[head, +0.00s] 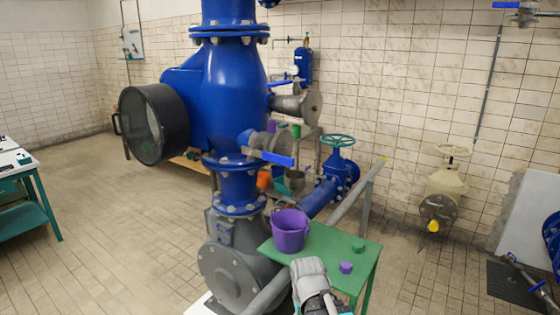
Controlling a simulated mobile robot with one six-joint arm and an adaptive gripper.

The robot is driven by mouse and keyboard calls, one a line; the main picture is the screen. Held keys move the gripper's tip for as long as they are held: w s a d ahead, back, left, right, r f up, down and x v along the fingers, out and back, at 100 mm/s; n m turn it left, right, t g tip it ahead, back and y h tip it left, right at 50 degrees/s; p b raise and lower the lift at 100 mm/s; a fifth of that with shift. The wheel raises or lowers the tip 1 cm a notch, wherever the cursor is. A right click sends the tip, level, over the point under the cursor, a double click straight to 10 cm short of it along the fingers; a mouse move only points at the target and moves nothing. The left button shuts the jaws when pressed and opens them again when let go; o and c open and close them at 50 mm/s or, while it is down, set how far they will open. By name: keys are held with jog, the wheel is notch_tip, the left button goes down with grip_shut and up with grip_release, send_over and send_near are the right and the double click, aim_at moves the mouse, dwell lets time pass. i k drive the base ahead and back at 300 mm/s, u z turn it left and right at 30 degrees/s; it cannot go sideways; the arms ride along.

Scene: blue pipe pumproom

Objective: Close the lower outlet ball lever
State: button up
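The lower outlet ball lever (271,157) is a bright blue bar on a grey ball valve (262,143), low on the right side of the large blue vessel. It points to the right and slightly down, roughly along the stub outlet. A second blue lever (280,84) sits on the flanged grey outlet (298,104) above it. My gripper (326,305) is at the bottom edge, below and right of the lower lever and well apart from it. Its fingertips are cut off or too small to make out, so its opening does not show.
A green table (330,247) stands between my arm and the valve. A blue pipe with a green handwheel (338,141) lies behind. The tiled floor at right is fairly open.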

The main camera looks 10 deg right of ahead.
aim_at(280, 159)
jog(key=k, duration=1.35)
jog(key=u, duration=0.5)
jog(key=i, duration=1.75)
jog(key=z, duration=0.8)
